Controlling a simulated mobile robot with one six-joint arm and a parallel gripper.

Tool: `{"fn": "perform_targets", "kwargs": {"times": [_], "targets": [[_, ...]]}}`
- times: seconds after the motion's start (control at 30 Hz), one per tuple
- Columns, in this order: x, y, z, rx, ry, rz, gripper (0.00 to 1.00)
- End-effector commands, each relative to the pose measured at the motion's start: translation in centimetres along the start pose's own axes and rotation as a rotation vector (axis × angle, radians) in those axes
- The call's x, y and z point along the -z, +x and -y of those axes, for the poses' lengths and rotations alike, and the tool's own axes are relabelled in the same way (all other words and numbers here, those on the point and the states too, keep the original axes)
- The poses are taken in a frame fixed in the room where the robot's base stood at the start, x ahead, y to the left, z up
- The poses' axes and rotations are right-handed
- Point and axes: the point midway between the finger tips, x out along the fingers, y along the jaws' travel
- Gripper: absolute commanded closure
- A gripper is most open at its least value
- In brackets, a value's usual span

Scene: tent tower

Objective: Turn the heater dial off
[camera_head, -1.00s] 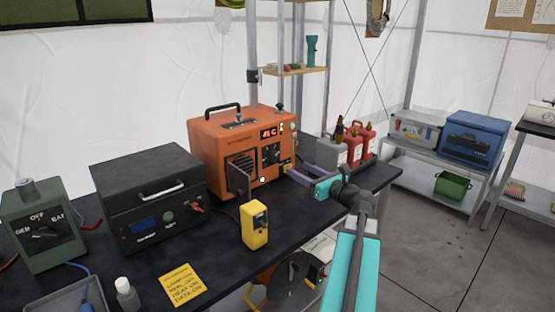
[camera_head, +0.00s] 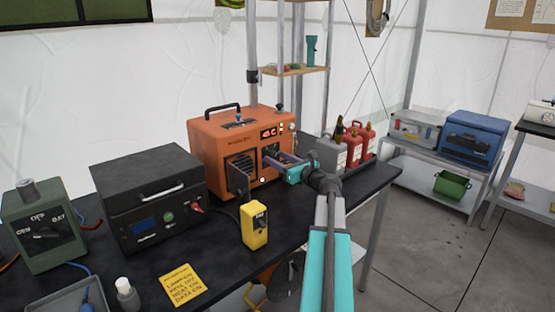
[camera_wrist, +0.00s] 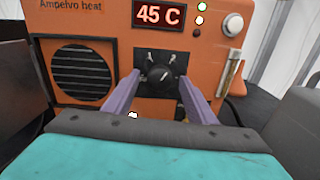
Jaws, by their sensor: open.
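The orange heater (camera_head: 215,143) stands on the black table and fills the wrist view (camera_wrist: 80,15), with a red display reading "45 C". Its black dial (camera_wrist: 160,74) sits on a dark square plate below the display, its white pointer mark toward the upper right. My gripper (camera_wrist: 159,80) is open, its two purple fingers either side of the dial, pointing at the heater front. Whether the fingers touch the dial cannot be told. In the head view my gripper (camera_head: 272,157) is at the heater's front and largely covers the dial.
A black box (camera_head: 150,200) and a green switch box (camera_head: 43,230) stand left of the heater. A yellow meter (camera_head: 254,225) stands in front of it. Red canisters (camera_head: 353,142) and a grey canister (camera_head: 328,154) stand at its right. The table's front right is clear.

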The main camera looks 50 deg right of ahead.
Motion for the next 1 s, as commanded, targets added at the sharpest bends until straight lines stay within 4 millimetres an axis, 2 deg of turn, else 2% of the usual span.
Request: {"fn": "perform_targets", "kwargs": {"times": [0.4, 0.67, 1.0], "targets": [[0.00, 0.63, -0.05, 0.000, 0.000, 0.000, 0.49], [0.00, 0.62, -0.05, 0.000, 0.000, 0.000, 0.90], [0.07, 0.61, -0.05, 0.000, -0.032, 0.001, 0.90]]}}
